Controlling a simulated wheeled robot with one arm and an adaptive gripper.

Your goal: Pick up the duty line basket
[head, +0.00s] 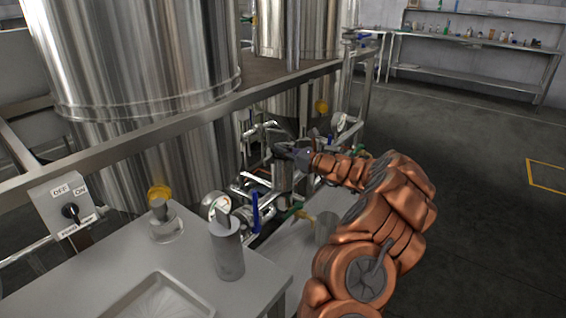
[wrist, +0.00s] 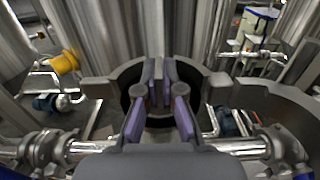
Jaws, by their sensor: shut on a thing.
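My gripper (wrist: 158,95) points down into the open mouth of a round metal strainer housing (wrist: 113,82). Its purple-padded fingers are shut on the duty line basket, which is mostly hidden by the fingers and the dark inside of the housing. I cannot tell whether the basket is raised or seated. In the head view my gripper (head: 284,152) is at the far end of my copper-coloured arm, over the housing (head: 283,177) among the pipes below the tank frame.
A second round housing (wrist: 285,98) stands close on the right. Pipes with clamps (wrist: 240,147) run on both sides. A yellow-handled valve (wrist: 66,62) is at the left. Large steel tanks (head: 135,50) stand behind. A steel table (head: 110,285) is at front left; open floor (head: 470,180) lies right.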

